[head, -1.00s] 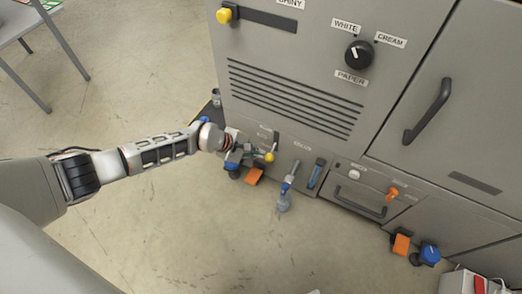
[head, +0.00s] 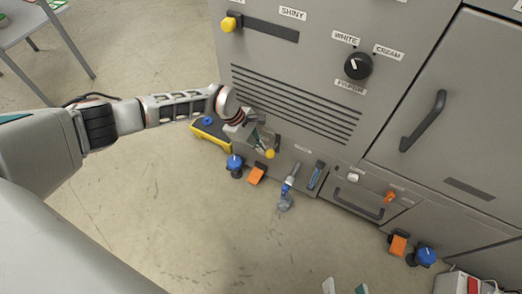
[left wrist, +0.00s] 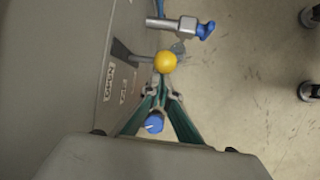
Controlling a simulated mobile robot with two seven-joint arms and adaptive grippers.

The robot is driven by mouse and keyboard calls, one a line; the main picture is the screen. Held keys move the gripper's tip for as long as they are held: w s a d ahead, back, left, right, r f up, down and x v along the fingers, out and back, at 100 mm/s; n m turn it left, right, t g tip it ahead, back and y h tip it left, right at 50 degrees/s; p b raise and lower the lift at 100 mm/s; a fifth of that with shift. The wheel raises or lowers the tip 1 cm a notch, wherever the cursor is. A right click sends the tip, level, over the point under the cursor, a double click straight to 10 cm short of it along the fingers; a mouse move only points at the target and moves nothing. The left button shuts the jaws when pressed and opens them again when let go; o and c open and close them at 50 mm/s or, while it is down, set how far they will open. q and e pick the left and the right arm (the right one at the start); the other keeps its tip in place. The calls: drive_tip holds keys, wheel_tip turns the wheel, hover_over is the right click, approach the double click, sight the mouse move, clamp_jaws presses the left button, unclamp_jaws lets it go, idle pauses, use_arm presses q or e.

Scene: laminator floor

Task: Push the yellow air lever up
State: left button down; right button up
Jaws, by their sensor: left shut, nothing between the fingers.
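The yellow air lever's ball knob (head: 270,153) sticks out from the lower left of the grey machine front. In the left wrist view the knob (left wrist: 166,62) and its grey arm (left wrist: 137,57) lie just ahead of the fingertips. My left gripper (head: 260,137) is shut and empty, close beside the knob; its tips in the wrist view (left wrist: 165,92) sit right behind the knob. I cannot tell whether they touch it. Two pale and teal tips at the bottom edge of the head view appear to be my right gripper (head: 345,287); most of it is cut off.
An orange pedal (head: 257,174) and a blue knob (head: 235,162) are below the lever. A yellow-black box (head: 210,135) lies left of the machine.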

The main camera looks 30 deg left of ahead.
use_arm(q)
drive_tip(key=shift+w+d+r, duration=0.15)
drive_tip(key=shift+d+r, duration=0.05)
drive_tip(key=shift+r, duration=0.15)
drive_tip(key=shift+a+r+p, duration=0.15)
drive_tip(key=shift+r+p, duration=0.25)
drive_tip(key=shift+r, duration=0.4)
drive_tip(key=v, duration=1.2)
drive_tip(key=shift+a+f, duration=0.1)
